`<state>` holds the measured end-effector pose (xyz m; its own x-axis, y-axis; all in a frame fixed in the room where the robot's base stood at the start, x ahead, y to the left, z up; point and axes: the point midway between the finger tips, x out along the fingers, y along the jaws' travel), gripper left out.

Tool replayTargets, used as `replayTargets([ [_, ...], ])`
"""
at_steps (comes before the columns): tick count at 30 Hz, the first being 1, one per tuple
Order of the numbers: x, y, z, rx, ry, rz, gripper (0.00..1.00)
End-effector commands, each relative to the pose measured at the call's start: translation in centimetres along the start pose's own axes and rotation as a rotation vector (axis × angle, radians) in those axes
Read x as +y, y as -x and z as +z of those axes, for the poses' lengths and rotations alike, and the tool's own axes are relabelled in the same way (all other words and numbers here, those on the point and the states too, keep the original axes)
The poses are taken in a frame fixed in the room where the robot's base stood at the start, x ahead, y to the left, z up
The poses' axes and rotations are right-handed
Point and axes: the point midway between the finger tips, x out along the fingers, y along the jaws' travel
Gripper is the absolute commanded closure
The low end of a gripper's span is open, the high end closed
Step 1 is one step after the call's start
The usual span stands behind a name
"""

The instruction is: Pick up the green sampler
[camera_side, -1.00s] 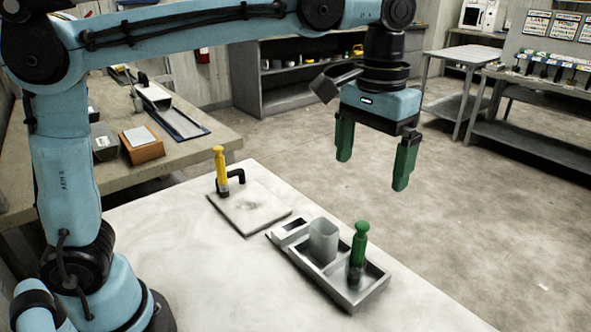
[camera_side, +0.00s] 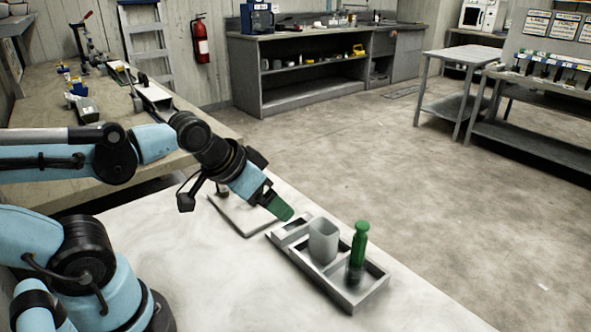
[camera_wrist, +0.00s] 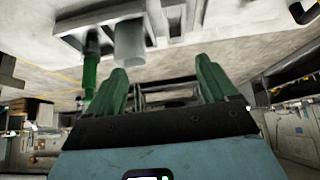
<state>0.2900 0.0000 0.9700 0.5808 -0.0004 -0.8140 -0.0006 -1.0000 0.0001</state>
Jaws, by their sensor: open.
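The green sampler (camera_side: 359,245) stands upright in a right compartment of the grey tray (camera_side: 350,298) on the white table. In the wrist view the sampler (camera_wrist: 90,72) shows at the upper left, outside the jaws. My gripper (camera_side: 284,212) is low over the table, left of the tray and tilted toward it. In the wrist view its two green fingers (camera_wrist: 165,85) are apart, with nothing between them. A pale grey cup (camera_side: 323,241) stands in the tray between my gripper and the sampler; it also shows in the wrist view (camera_wrist: 130,45).
A pale board (camera_side: 238,216) lies left of the tray, partly hidden by my gripper. The yellow-handled tool there is hidden. The white table (camera_side: 215,275) is bare in front. A workbench (camera_side: 50,150) with several items stands behind.

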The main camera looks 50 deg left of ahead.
Motion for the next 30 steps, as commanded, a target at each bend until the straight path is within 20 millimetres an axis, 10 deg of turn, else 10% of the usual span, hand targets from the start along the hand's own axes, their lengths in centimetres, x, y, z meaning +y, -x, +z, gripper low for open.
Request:
replayTargets([
  [6, 0.0, 0.0, 0.0, 0.003, 0.0, -0.001, 0.45],
  [17, 0.4, -0.4, 0.3, -0.006, -0.023, 0.035, 0.45],
  [30, 6.2, -1.3, 0.0, 0.219, -0.388, 0.493, 0.45],
])
